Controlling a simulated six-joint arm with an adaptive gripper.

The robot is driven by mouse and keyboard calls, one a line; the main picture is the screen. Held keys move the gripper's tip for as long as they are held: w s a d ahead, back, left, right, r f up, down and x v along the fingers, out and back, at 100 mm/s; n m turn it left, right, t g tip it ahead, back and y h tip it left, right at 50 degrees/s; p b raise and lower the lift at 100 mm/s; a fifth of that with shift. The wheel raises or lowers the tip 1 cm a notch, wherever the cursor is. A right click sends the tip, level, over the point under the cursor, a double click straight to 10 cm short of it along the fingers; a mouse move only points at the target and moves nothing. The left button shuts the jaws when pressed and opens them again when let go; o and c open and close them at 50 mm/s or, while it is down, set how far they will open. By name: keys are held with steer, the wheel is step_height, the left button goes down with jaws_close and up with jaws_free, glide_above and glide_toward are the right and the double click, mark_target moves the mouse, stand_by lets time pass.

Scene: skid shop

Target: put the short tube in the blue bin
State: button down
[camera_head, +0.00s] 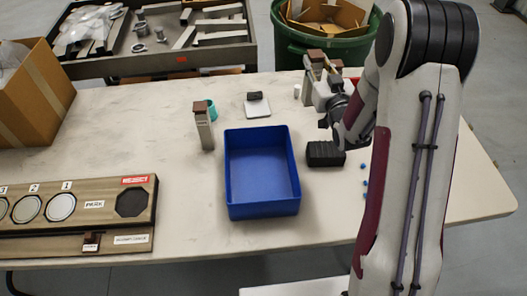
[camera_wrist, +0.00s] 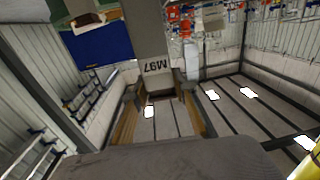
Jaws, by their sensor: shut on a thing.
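My gripper (camera_head: 322,88) is at the back right of the table, right of and behind the blue bin (camera_head: 232,205). It is shut on a grey piece with a brown top (camera_head: 316,60), partly hidden by the gripper. In the wrist view a grey tube (camera_wrist: 148,35) marked M97 stands in front of the camera. I cannot tell its full length. The blue bin is open and looks empty. Another grey tube (camera_head: 205,132) with a brown cap and a label stands upright at the bin's back left.
A teal ring (camera_head: 212,110) is behind the standing tube. A white plate (camera_head: 258,110) with a dark block is behind the bin. A black block (camera_head: 325,154) and blue bits lie right of it. A station board (camera_head: 95,218) is at left. A green barrel (camera_head: 320,50) stands behind.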

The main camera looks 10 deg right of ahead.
mark_target(317, 57)
step_height(317, 57, up, 3)
steer(key=shift+f, duration=0.2)
steer(key=shift+a+r, duration=0.1)
steer(key=shift+r, duration=0.25)
steer(key=s+a+n+g+y, duration=0.4)
steer(key=s+a+n+y, duration=0.35)
steer(key=a+y, duration=0.3)
steer(key=s+a+n+g+y, duration=0.5)
steer(key=s+a+g, duration=0.15)
steer(key=s, duration=0.45)
steer(key=shift+g, duration=0.35)
steer(key=shift+s+d+f, duration=0.15)
steer(key=shift+f, duration=1.2)
steer(key=shift+s+d+f, duration=0.1)
steer(key=shift+d+f, duration=0.05)
steer(key=shift+f, duration=1.3)
